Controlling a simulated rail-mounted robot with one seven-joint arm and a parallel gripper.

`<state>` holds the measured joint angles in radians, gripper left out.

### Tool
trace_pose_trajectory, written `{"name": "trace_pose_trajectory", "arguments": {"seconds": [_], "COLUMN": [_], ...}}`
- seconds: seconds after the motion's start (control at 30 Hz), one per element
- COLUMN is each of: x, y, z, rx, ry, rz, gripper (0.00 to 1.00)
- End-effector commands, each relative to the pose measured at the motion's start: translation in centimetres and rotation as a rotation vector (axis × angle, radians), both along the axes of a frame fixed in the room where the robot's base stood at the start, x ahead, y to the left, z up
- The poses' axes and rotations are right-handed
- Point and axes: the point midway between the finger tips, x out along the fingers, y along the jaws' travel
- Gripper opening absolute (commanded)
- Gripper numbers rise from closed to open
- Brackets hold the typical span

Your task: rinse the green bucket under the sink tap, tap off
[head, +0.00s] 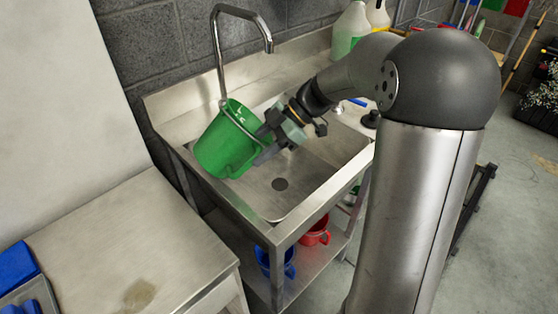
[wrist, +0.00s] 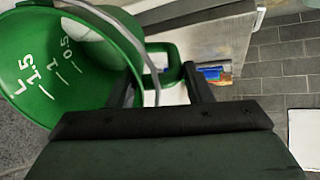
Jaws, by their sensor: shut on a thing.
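The green bucket (head: 222,152) is tilted at the left end of the steel sink (head: 318,178), its mouth up and to the right. In the wrist view the bucket (wrist: 95,85) shows white volume marks inside and a thin bail across its mouth. My gripper (head: 264,143) is shut on the bucket's green side grip; in the wrist view the fingers (wrist: 165,88) stand either side of it. The tap (head: 240,13) arches above, its outlet higher and slightly right of the bucket. No water stream shows. Whether the bucket touches the basin I cannot tell.
A dark knob (head: 371,119) sits on the sink's right side. Bottles (head: 350,30) stand behind my arm. Blue (head: 276,260) and red (head: 314,232) buckets are on the shelf below. A steel table (head: 135,235) stands at left. The basin around the drain is clear.

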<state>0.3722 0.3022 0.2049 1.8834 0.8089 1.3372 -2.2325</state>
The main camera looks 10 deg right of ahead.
Motion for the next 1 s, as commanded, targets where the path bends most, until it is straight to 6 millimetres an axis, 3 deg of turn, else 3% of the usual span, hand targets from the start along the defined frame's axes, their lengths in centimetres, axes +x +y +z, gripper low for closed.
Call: {"name": "trace_pose_trajectory", "arguments": {"seconds": [0.2, 0.6, 1.0], "x": [-0.4, -1.1, -1.3], "y": [2.5, 7.1, 8.6], "z": [1.0, 2.1, 1.9], "rx": [-0.289, -0.678, -0.857], "ry": [-0.054, -0.115, -0.140], "rz": [-0.004, -0.017, -0.026], "gripper": [0.00, 0.00, 0.00]}}
